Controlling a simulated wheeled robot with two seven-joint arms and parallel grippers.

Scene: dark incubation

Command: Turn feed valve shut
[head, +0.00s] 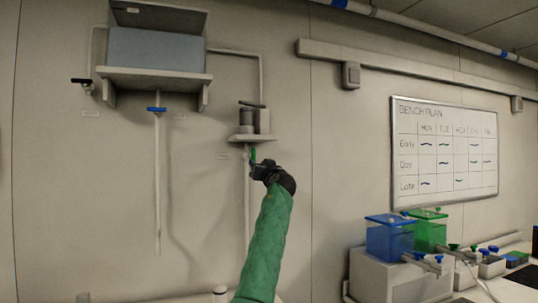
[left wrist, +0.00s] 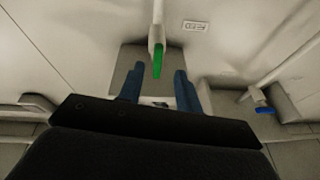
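A green valve handle (head: 253,154) sits on a vertical pipe under a small wall shelf in the head view. My left gripper (head: 259,165), at the end of a green-sleeved arm, is right beside it. In the left wrist view, the green handle (left wrist: 158,61) points between the two blue fingers of my left gripper (left wrist: 158,92). The fingers are apart, with gaps on both sides of the handle; I cannot tell whether they touch it. A blue valve handle (head: 156,109) and a black one (head: 81,81) are farther left. My right gripper is out of view.
A tank (head: 155,49) rests on a wall shelf (head: 150,82) at upper left. The small shelf (head: 240,138) carries a grey device just above my gripper. Blue and green containers (head: 390,240) stand at lower right. A whiteboard (head: 445,155) hangs behind them.

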